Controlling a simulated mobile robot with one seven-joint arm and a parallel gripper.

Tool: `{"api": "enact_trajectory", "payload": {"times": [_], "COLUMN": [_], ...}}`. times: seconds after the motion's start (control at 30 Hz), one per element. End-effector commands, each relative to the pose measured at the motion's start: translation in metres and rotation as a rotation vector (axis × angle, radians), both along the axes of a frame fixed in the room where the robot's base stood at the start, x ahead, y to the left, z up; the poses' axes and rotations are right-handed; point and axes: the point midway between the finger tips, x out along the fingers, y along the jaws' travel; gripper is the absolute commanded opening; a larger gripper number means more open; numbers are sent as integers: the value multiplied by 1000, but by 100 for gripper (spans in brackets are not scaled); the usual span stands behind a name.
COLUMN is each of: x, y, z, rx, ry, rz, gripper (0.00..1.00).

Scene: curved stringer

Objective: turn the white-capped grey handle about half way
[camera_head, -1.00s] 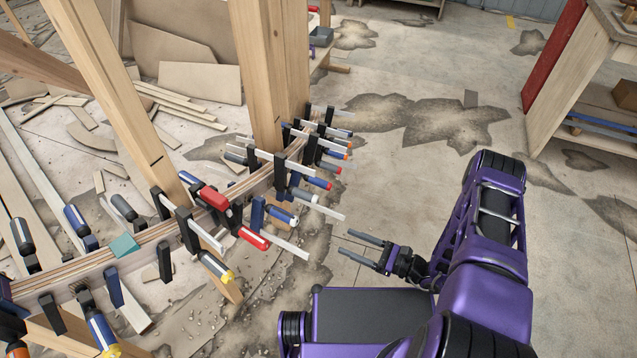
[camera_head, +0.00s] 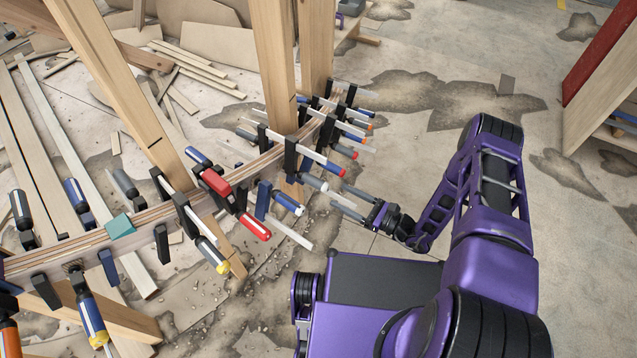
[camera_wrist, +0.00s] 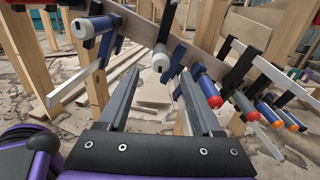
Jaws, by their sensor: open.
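The white-capped grey handle (camera_head: 312,182) is on a clamp fixed to the curved laminated stringer (camera_head: 150,218). In the wrist view, the handle (camera_wrist: 161,58) points toward me, its pale round cap lying between and just beyond my fingertips. My gripper (camera_head: 338,196) is open and empty, close in front of the cap; its two fingers also show in the wrist view (camera_wrist: 158,82). They look apart from the handle, though the exact gap is hard to tell. The clamp's far part is partly hidden behind the handle.
A blue white-ended handle (camera_wrist: 88,28) is left of my fingers, and a red-capped blue handle (camera_wrist: 207,92) is close to the right finger. Several more clamps line the stringer. Wooden posts (camera_head: 275,70) rise behind.

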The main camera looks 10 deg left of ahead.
Motion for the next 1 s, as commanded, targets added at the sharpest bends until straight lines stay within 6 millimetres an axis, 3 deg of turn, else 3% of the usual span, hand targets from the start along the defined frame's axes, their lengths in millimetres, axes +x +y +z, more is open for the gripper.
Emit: {"api": "enact_trajectory", "payload": {"times": [0.2,0.4,0.87,1.0], "x": [20,33,38,38], "y": [44,70,82,81], "z": [0,0,0,0], "rx": [0,0,0,0], "ry": [-2,-1,0,0], "rz": [4,2,0,0], "gripper": [66,66,66,41]}}
